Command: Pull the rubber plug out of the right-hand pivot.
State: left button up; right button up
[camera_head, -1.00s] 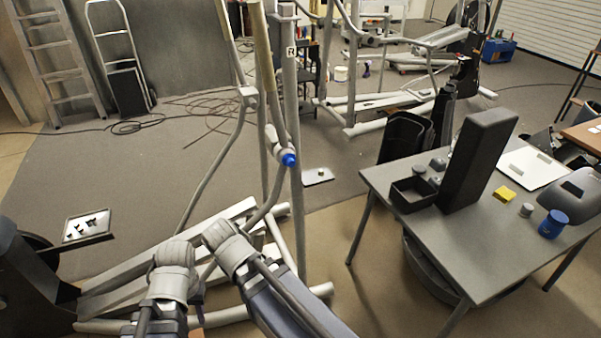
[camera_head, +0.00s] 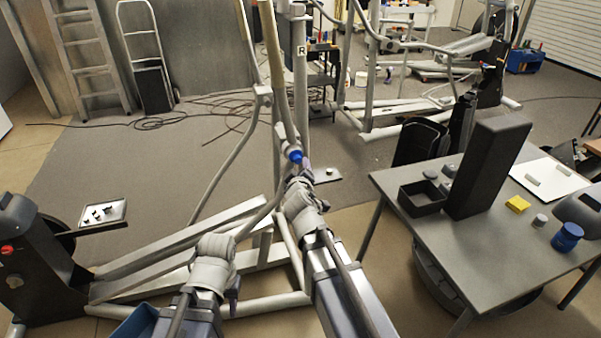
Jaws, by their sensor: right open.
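The blue rubber plug (camera_head: 296,156) sits in the near end of the grey right-hand pivot (camera_head: 282,133), on the post marked R (camera_head: 301,80). My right gripper (camera_head: 304,168) is open right at the plug, just below and to its right. The wrist behind it hides part of the frame, and I cannot tell whether the fingers touch the plug. My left gripper (camera_head: 236,288) is low over the frame's base tubes, well away from the plug. Its fingers are small and mostly hidden by its wrist.
A small tray (camera_head: 103,214) of parts is at the left. Cables (camera_head: 155,121) lie on the floor behind.

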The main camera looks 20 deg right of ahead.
aim_at(298, 161)
jog(key=b+x, duration=0.1)
jog(key=x, duration=0.6)
jog(key=shift+w+b, duration=0.1)
jog(key=shift+b, duration=0.3)
jog(key=shift+c, duration=0.2)
grip_shut()
dwell(0.3)
dwell(1.3)
